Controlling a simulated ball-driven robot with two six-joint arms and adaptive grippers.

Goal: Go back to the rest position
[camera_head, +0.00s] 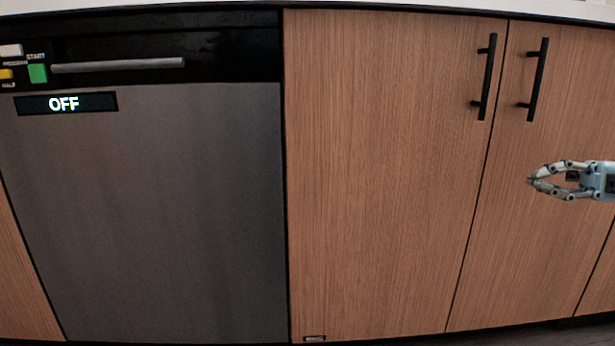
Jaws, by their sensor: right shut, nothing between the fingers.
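My right gripper (532,181) comes in from the right edge of the head view. Its fingers point left and their tips meet, with nothing between them. It is in front of the right wooden cabinet door (540,250), below the black handles. My left gripper is not in view.
A grey dishwasher (160,210) stands at the left, its door shut. Its display (66,103) reads OFF, beside a green START button (38,73) and a bar handle (118,64). The left cabinet door (385,180) is shut. A pale countertop edge (400,5) runs along the top.

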